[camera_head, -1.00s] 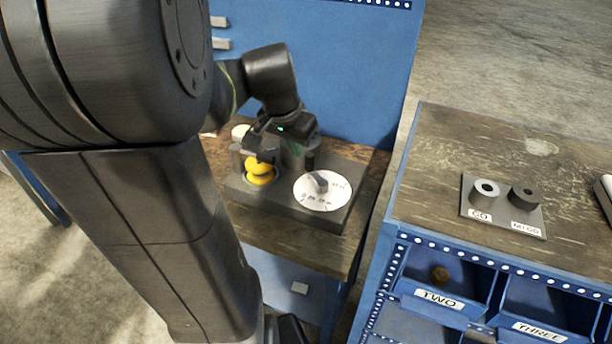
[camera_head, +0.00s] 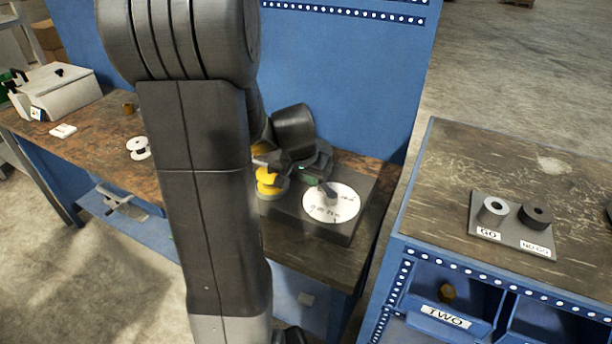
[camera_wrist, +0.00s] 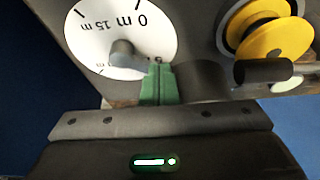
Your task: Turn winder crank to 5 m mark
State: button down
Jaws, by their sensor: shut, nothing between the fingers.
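The winder's white dial (camera_head: 331,203) sits on a dark base plate (camera_head: 325,231); it also fills the upper left of the wrist view (camera_wrist: 100,22). Marks "0 m" and "15 m" are legible there; others are partly covered. A grey knob (camera_wrist: 122,52) stands at the dial's middle; its exact reading is unclear. My gripper (camera_wrist: 160,68) has its green fingers together at the dial's edge, beside a dark cylinder (camera_wrist: 199,78). A dark rod (camera_wrist: 262,70) with a pale end lies right of the cylinder, possibly the crank; I cannot tell whether the fingers touch anything. A yellow spool (camera_head: 270,184) stands left of the dial.
A blue panel (camera_head: 345,75) rises behind the wooden bench. At right, another bench holds a plate (camera_head: 512,228) with GO and NO GO gauges, above blue bins. At left are a white spool (camera_head: 138,148) and a pale box-shaped device (camera_head: 62,92).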

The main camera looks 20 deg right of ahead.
jog(key=shift+w+d, duration=0.55)
jog(key=shift+d, duration=0.15)
jog(key=shift+w+d, duration=0.4)
jog(key=shift+d, duration=0.15)
jog(key=shift+a, duration=0.15)
